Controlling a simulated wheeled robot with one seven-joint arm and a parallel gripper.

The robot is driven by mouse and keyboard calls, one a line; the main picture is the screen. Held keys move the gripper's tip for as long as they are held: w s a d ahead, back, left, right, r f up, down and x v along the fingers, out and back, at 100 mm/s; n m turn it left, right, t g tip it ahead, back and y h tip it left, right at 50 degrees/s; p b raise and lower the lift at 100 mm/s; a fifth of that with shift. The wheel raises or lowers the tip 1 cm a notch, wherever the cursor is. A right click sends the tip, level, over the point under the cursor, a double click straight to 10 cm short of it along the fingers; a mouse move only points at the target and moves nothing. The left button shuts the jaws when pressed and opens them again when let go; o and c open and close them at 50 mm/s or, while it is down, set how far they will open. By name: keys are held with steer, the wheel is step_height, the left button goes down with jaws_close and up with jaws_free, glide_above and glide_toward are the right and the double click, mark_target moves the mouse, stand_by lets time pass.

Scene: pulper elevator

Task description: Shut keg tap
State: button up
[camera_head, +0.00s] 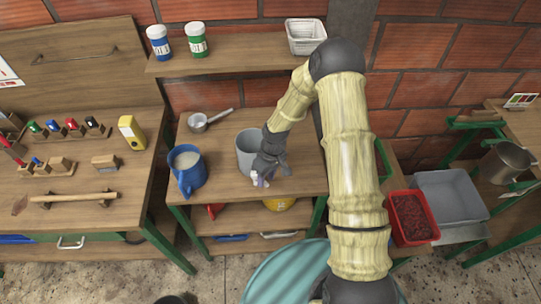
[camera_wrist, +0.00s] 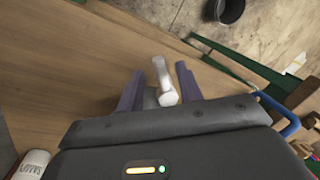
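A grey keg-like pot (camera_head: 247,146) stands on the middle bench, partly hidden by my arm. My gripper (camera_head: 260,181) is low at its front right side, near a small whitish part that looks like the tap. In the wrist view, the pale grey tap (camera_wrist: 166,88) sticks up between the purple-grey fingers of my gripper (camera_wrist: 160,85). The fingers are apart, one on each side of it. I cannot tell whether either finger touches it. The tap's base is hidden behind the gripper body.
A red tray (camera_head: 411,217) and a grey bin (camera_head: 450,196) are at the right. A dark bucket (camera_wrist: 230,9) stands on the floor beyond the bench's front edge.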

step_height(320, 180, up, 16)
steer(key=w+d+b, duration=0.2)
steer(key=shift+d, duration=0.25)
steer(key=shift+c, duration=0.5)
